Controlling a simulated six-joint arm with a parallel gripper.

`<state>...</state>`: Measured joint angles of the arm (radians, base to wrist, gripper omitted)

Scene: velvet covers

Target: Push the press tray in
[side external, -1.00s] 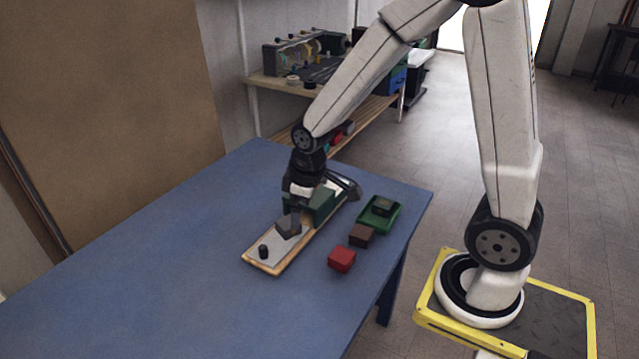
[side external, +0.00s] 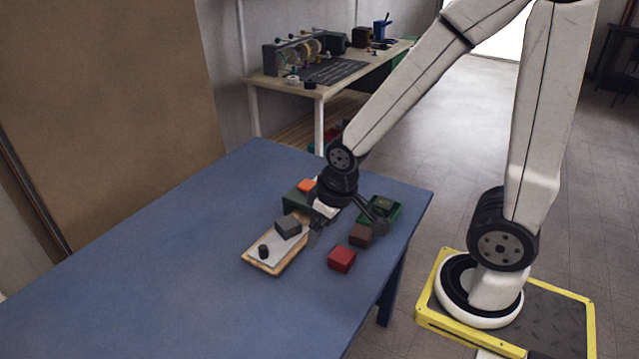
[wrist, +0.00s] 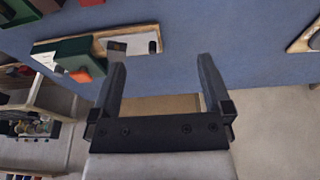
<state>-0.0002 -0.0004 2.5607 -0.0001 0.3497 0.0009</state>
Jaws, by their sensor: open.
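The press tray (side external: 276,258) is a pale plate with a wooden rim and sticks out at the front of the green press (side external: 298,199), which has an orange top. A dark grey block (side external: 288,226) and a small black knob (side external: 263,251) stand on the tray. The wrist view also shows the tray (wrist: 139,46) and press (wrist: 75,58). My gripper (side external: 348,231) hangs just right of the press, fingers spread, with nothing between them. In the wrist view, my gripper (wrist: 161,60) is open. My arm hides part of the press's back.
A red block (side external: 341,259), a brown block (side external: 359,236) and a green dish (side external: 394,213) holding a dark green block lie to the right, close to my gripper. The blue table (side external: 150,270) is clear on the left and front. A shelf (side external: 345,75) stands behind.

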